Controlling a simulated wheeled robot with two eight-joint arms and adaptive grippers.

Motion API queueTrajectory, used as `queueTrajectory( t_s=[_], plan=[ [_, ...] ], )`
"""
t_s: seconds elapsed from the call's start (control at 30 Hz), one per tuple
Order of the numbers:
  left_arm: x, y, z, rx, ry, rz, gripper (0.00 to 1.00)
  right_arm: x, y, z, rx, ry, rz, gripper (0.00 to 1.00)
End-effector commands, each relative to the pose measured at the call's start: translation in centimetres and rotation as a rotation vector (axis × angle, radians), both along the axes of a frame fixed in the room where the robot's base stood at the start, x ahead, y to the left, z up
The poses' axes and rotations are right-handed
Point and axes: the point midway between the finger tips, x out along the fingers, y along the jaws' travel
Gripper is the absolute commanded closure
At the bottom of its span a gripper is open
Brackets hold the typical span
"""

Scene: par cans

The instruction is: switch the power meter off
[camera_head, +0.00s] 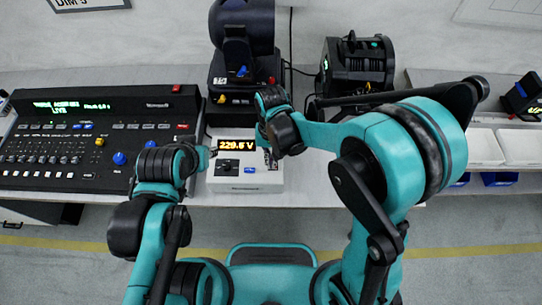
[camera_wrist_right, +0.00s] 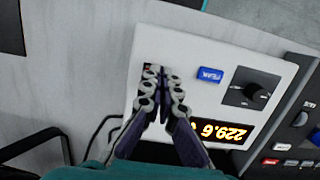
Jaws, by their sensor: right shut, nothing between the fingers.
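The power meter (camera_head: 222,187) is a white box on the bench, with a lit orange display (camera_head: 236,145) reading about 229.6 V. In the right wrist view the meter (camera_wrist_right: 190,45) shows upside down, with a blue button (camera_wrist_right: 210,75), a black rotary knob (camera_wrist_right: 250,92) and a small dark and red switch (camera_wrist_right: 148,72), partly hidden by my fingers. My right gripper (camera_wrist_right: 165,82) is shut and empty, its fingertips at that switch; I cannot tell whether they touch it. My left gripper (camera_head: 205,156) is at the meter's left side; its fingers are too small to read.
A black lighting console (camera_head: 60,150) with several faders stands left of the meter. A black lamp (camera_head: 240,70) stands behind it, and another black unit (camera_head: 357,68) is at the back right. White bins (camera_head: 520,146) sit far right.

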Motion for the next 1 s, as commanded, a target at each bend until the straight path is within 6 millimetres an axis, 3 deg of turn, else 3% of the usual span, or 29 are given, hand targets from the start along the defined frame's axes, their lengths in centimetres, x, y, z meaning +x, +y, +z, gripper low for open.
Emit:
queueTrajectory(
  t_s=[0.47,1.0],
  plan=[
    [0.0,0.0,-0.7,0.000,0.000,0.000,0.69,-0.6,0.0,-1.0,-0.001,-0.078,0.001,1.00],
    [0.0,0.0,-0.3,0.000,0.000,0.000,0.69,0.7,0.0,-0.4,-0.001,-0.078,-0.002,1.00]
  ],
)
